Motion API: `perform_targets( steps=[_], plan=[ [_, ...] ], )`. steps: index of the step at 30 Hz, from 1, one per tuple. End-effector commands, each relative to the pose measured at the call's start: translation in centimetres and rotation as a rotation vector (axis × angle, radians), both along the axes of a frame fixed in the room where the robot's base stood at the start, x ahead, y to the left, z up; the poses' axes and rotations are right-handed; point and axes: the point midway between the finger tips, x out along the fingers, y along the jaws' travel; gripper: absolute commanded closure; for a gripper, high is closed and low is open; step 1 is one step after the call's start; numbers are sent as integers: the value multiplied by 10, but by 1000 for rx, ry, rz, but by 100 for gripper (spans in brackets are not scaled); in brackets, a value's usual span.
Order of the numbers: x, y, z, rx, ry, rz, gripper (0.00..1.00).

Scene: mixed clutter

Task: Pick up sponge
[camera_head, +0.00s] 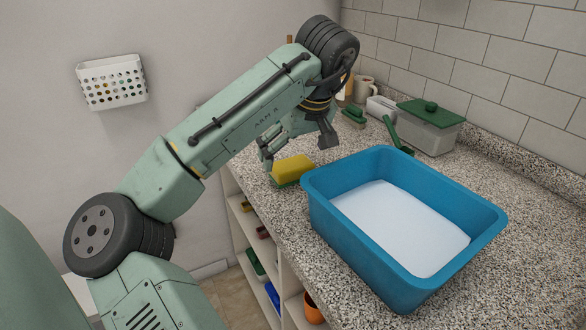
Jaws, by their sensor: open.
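A yellow sponge with a green underside (292,169) lies on the speckled countertop, close to its left edge and beside the blue tub. My gripper (298,152) is above and around the sponge's far side, with its fingers apart. One finger hangs near the sponge's left end and the other is to the right, above the counter. Nothing is held between them. I cannot tell whether a finger touches the sponge.
A blue tub (345,235) with whitish contents stands right of the sponge. A green-lidded container (430,128), a green-handled item (393,134) and a mug (363,89) are behind. Shelves (246,222) lie below the counter edge. A white basket (112,82) hangs on the wall.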

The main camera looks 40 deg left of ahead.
Motion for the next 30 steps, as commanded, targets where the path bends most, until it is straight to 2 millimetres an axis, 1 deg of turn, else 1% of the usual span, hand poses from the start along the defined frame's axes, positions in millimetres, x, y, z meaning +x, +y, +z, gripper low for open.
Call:
perform_targets(
  steps=[2,6,9,13,19,30],
  plan=[
    [2,4,-5,0,3,2,2],
    [9,13,-24,0,3,0,2],
    [11,17,-37,0,1,-1,2],
    [12,19,-44,0,0,-2,2],
    [13,19,-45,0,0,-2,2],
    [13,19,-44,0,-1,-3,27]
  ],
)
